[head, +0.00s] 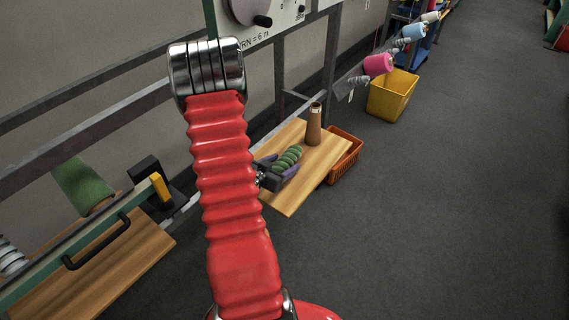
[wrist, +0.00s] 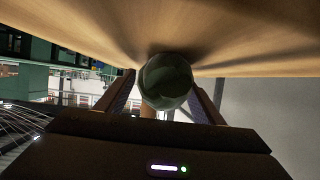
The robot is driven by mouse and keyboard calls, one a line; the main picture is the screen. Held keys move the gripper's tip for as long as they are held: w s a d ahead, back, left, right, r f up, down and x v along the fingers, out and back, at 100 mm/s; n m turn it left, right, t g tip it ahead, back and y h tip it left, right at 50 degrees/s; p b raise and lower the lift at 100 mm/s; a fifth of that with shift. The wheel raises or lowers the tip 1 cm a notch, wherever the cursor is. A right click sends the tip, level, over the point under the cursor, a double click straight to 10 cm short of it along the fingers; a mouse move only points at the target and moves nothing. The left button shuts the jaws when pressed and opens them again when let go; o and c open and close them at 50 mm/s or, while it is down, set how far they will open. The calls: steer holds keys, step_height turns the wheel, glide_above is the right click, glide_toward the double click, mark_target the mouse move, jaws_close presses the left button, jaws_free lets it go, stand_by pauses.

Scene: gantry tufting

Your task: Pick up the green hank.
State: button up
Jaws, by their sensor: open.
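The green hank (head: 288,158) is a ribbed, twisted roll lying on a wooden board (head: 325,162). My gripper (head: 283,165) is at its near end in the head view, with a finger along each side of it. In the wrist view the hank shows end-on as a dark green round shape (wrist: 166,82) between the two fingers of my gripper (wrist: 164,100). The fingers are open, and a gap shows beside the hank on at least the right side. Whether either finger touches the hank cannot be told. The hank's far end is hidden in the wrist view.
A brown cone (head: 314,125) stands on the board beyond the hank. An orange basket (head: 343,160) is just right of the board. A yellow bin (head: 391,97) and yarn cones, one of them pink (head: 378,65), are farther back.

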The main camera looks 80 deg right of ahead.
mark_target(283, 160)
steer(key=c, duration=1.2)
steer(key=shift+r, duration=0.1)
steer(key=shift+r, duration=4.9)
